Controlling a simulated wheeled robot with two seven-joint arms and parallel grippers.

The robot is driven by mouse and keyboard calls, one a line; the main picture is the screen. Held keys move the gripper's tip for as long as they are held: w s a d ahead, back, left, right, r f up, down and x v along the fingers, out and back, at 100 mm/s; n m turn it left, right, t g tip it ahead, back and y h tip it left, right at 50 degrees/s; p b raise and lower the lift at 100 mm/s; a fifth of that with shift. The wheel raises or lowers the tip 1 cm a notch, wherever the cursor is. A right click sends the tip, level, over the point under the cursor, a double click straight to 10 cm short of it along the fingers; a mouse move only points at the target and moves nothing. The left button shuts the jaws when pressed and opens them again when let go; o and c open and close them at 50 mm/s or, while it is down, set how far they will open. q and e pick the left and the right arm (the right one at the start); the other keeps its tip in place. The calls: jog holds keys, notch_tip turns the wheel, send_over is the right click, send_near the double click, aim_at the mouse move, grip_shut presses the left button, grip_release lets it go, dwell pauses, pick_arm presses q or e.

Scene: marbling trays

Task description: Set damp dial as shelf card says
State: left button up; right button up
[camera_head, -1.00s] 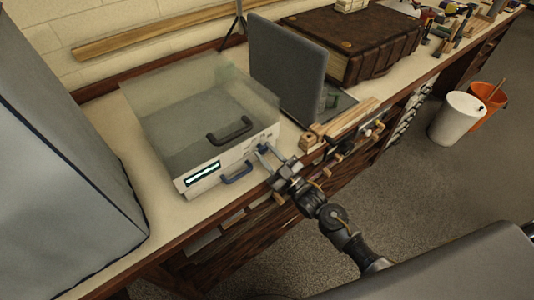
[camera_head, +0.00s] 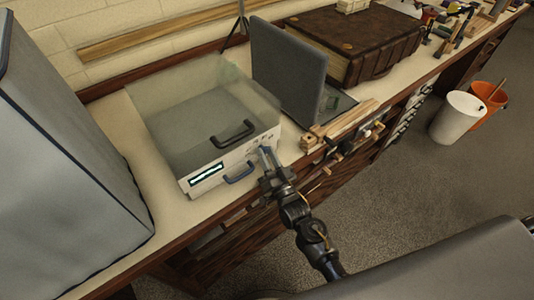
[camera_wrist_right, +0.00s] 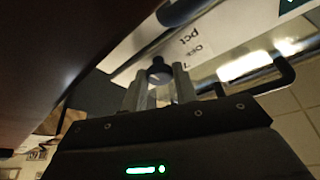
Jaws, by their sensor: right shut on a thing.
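A white box-like device (camera_head: 205,188) with a clear lid stands on the bench, with a lit display (camera_head: 206,174) on its front. My right gripper (camera_head: 266,156) is at the right end of its front panel. In the right wrist view, my right gripper (camera_wrist_right: 158,88) is shut on a small dark round dial (camera_wrist_right: 159,70). Printed letters reading "pct" show on the panel beside it. The dial's setting is not readable. I cannot make out a shelf card. My left gripper is not in view.
A black handle (camera_head: 232,134) is on the lid and a blue handle (camera_head: 240,173) on the front, left of my right gripper. A grey panel (camera_head: 288,70) and wooden strips (camera_head: 340,122) are to the right. A large grey case (camera_head: 75,170) fills the left.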

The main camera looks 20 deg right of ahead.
jog(key=shift+m, duration=0.6)
jog(key=o, duration=1)
jog(key=shift+c, duration=0.2)
jog(key=b+v, duration=0.2)
jog(key=v, duration=0.9)
jog(key=shift+a, duration=0.2)
jog(key=shift+r, duration=0.1)
